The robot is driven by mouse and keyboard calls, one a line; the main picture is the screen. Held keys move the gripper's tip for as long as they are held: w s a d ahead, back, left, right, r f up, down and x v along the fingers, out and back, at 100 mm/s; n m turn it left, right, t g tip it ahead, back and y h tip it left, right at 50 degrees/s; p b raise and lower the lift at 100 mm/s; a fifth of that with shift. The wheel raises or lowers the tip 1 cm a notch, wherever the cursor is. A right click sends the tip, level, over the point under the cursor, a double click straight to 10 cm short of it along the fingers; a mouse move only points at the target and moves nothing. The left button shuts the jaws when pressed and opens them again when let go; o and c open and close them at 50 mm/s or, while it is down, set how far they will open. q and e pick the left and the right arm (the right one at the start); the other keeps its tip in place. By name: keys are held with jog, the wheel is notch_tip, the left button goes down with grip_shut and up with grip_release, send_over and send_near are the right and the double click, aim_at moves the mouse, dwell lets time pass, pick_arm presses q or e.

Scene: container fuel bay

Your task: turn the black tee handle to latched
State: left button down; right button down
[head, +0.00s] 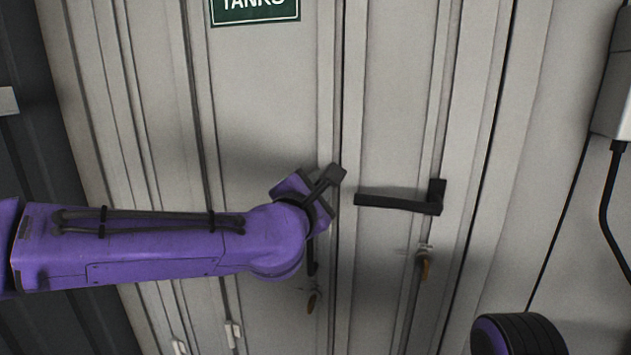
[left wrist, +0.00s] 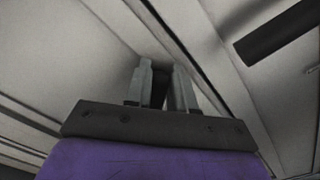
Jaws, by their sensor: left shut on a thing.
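My left gripper (head: 326,184) reaches in from the left to the pale left door and covers the fitting there. In the left wrist view its two grey fingers (left wrist: 162,88) are shut on a dark piece (left wrist: 159,93), which I take to be the black tee handle. Most of that handle is hidden by the fingers and wrist, so its angle cannot be told. A short black part (head: 312,258) shows below the wrist. My right gripper is not in view.
A black lever handle (head: 398,204) lies nearly level on the right door, close to the right of my left gripper; it also shows in the left wrist view (left wrist: 280,33). Small brownish tags hang below on both doors. A green sign (head: 254,10) is above. A grey box with a cable (head: 612,200) is at the right.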

pick_arm(q)
jog(key=m, duration=0.3)
jog(key=shift+d+f+m, duration=0.1)
jog(key=shift+d+m, duration=0.05)
jog(key=shift+m, duration=0.25)
jog(key=shift+f+m+p, duration=0.15)
jog(key=shift+m+p, duration=0.15)
jog(key=shift+m, duration=0.65)
jog(key=shift+f+m+p, duration=0.1)
jog(key=shift+m+p, duration=0.2)
jog(key=shift+m, duration=0.65)
jog(key=c, duration=1.1)
grip_release()
jog(key=shift+o, duration=0.3)
jog(key=shift+s+f, duration=0.1)
